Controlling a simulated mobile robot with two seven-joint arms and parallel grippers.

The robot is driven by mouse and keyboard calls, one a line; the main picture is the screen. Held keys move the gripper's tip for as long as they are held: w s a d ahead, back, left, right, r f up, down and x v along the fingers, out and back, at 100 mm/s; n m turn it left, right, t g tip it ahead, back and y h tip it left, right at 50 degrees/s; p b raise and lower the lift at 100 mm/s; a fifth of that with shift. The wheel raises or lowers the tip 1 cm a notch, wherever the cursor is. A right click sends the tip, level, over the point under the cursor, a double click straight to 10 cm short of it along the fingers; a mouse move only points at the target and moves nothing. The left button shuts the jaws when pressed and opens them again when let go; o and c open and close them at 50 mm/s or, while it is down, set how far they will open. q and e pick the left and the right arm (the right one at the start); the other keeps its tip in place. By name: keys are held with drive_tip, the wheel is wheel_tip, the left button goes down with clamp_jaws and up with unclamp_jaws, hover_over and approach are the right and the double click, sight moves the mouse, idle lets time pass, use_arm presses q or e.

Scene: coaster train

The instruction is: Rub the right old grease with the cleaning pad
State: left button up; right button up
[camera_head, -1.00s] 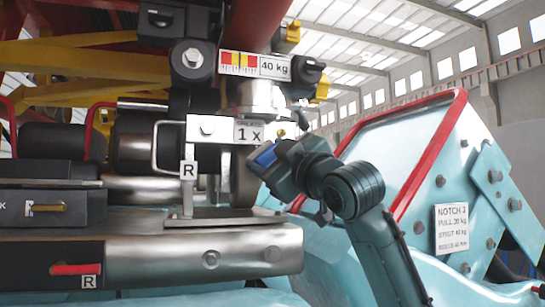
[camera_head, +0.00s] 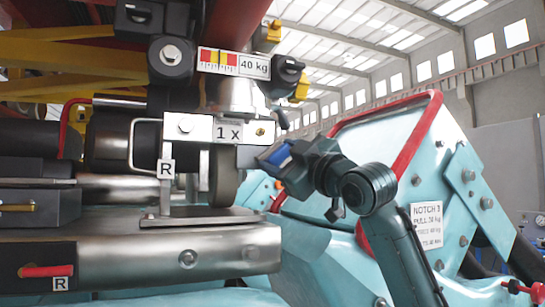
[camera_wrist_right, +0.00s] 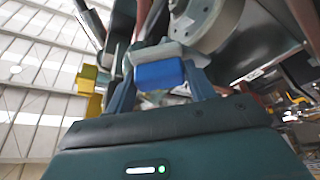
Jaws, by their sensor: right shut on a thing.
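The cleaning pad has a blue grip block (camera_wrist_right: 158,74) and a grey pad part (camera_wrist_right: 152,54) in the right wrist view. My right gripper (camera_head: 277,158) is shut on the blue block, with a fingertip on each side. In the head view the pad points left toward a grey wheel (camera_head: 224,180) under the plate marked "1 x". In the wrist view the wheel (camera_wrist_right: 207,22) is close above the pad. I cannot tell whether they touch. I cannot make out the right old grease. My left gripper is not in view.
A plate marked R and "1 x" (camera_head: 196,129) with a bent handle stands left of the gripper. Below it runs a steel beam (camera_head: 210,252). A light-blue housing with a red edge bar (camera_head: 432,115) stands to the right. A 40 kg gauge (camera_head: 232,63) is above.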

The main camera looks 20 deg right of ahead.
drive_tip(key=shift+w, duration=0.2)
drive_tip(key=shift+s+a, duration=0.15)
drive_tip(key=shift+a, duration=3.05)
drive_tip(key=shift+s+d+b, duration=0.1)
drive_tip(key=shift+s+b, duration=0.75)
drive_tip(key=shift+s, duration=2.1)
